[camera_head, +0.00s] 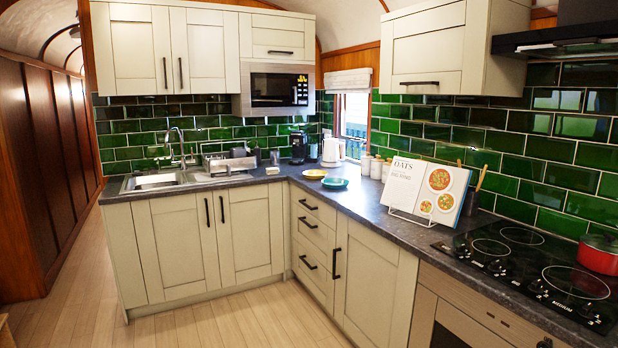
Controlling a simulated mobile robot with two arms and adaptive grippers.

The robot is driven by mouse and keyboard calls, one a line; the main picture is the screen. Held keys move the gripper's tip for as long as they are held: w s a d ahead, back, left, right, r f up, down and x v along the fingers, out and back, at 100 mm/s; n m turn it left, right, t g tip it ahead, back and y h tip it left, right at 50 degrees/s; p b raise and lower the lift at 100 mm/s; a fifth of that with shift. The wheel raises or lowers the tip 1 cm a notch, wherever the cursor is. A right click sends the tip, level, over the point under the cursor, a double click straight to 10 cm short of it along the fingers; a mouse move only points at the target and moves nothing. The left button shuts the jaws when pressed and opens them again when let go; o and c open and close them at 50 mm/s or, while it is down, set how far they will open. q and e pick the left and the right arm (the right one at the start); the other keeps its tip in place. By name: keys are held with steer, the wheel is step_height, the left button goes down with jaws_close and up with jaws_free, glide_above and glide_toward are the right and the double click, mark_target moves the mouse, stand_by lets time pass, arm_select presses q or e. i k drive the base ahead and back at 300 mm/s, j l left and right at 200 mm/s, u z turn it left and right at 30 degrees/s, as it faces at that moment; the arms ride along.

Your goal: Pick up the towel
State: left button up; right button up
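I cannot make out a towel in the head view. Neither of my grippers is in view.
An L-shaped dark counter (370,213) runs along green-tiled walls. It bears a sink (153,181), a dish rack (229,166), a white kettle (332,151), a cookbook (405,185) on a stand, a hob (515,262) and a red pot (600,254). Wooden floor (230,322) in front is clear.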

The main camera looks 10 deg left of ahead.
mark_target(273, 171)
steer(key=i+j+u, duration=0.35)
steer(key=i, duration=0.25)
steer(key=i+j+u, duration=0.3)
steer(key=i, duration=0.35)
steer(key=i+u, duration=0.35)
steer(key=i, duration=0.3)
steer(key=i+z, duration=0.2)
steer(key=i, duration=0.3)
steer(key=i+j+z, duration=0.2)
steer(key=i, duration=0.25)
steer(key=i+j+z, duration=0.2)
steer(key=i, duration=0.3)
steer(key=i+j+z, duration=0.25)
steer(key=i, duration=0.2)
